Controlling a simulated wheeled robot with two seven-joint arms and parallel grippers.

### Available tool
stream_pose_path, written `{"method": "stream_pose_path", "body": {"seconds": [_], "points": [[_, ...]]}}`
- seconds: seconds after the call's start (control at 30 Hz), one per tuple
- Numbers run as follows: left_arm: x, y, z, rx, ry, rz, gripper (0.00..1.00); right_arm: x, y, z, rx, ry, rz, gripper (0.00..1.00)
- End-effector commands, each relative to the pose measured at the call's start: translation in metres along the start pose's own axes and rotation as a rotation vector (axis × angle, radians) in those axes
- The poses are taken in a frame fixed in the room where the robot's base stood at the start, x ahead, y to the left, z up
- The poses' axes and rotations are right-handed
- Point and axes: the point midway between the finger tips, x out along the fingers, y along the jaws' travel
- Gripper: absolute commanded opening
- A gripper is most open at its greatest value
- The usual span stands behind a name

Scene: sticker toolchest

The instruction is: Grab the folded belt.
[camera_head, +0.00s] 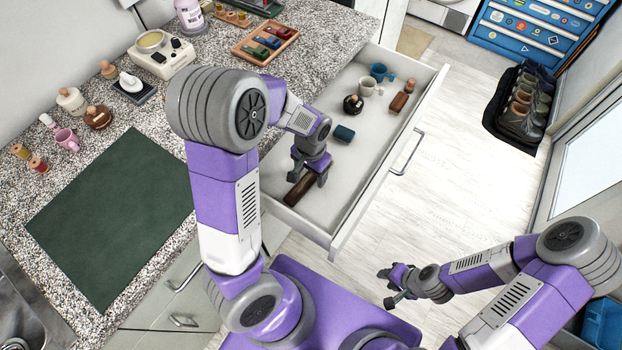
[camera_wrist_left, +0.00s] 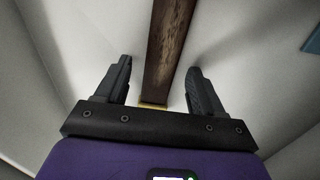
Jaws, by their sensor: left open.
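The folded belt (camera_head: 300,189) is a long, narrow dark brown piece lying in the open drawer near its front-left corner. In the left wrist view the belt (camera_wrist_left: 168,45) runs lengthwise between my fingers, with a yellow, brass-like piece at its near end. My left gripper (camera_head: 310,172) is open over the belt, one finger on each side, with a visible gap to each in the left wrist view. The gripper hides part of the belt in the head view. My right gripper (camera_head: 388,287) is open and empty, outside the drawer over the floor.
The drawer (camera_head: 436,88) also holds a small dark blue item (camera_head: 344,133), a dark round jar (camera_head: 353,104), a teal cup (camera_head: 378,72), a white cup (camera_head: 367,86) and a brown brush-like item (camera_head: 399,102). The drawer walls stand close around the belt.

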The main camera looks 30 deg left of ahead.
Motion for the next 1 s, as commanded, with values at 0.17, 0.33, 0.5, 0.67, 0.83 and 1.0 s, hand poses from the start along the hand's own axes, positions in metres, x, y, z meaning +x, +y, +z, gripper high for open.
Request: {"method": "stream_pose_path", "body": {"seconds": [0.17,0.33,0.5,0.67,0.83,1.0], "points": [[0.004,0.000,0.000,0.000,0.002,0.000,0.68,0.002,0.001,0.000,0.000,0.000,0.000,0.38],[0.004,0.000,0.000,0.000,0.002,0.000,0.54,0.002,0.001,0.000,0.000,0.000,0.000,0.38],[0.004,0.000,0.000,0.000,0.002,0.000,0.28,0.002,0.001,0.000,0.000,0.000,0.000,0.38],[0.004,0.000,0.000,0.000,0.002,0.000,0.04,0.002,0.001,0.000,0.000,0.000,0.000,0.38],[0.004,0.000,-0.001,0.000,0.002,0.000,0.02,0.002,0.001,0.000,0.000,0.000,0.000,0.38],[-0.008,0.000,-0.001,0.000,0.005,0.000,0.02,-0.004,-0.002,0.000,0.000,0.000,0.000,0.38]]}}
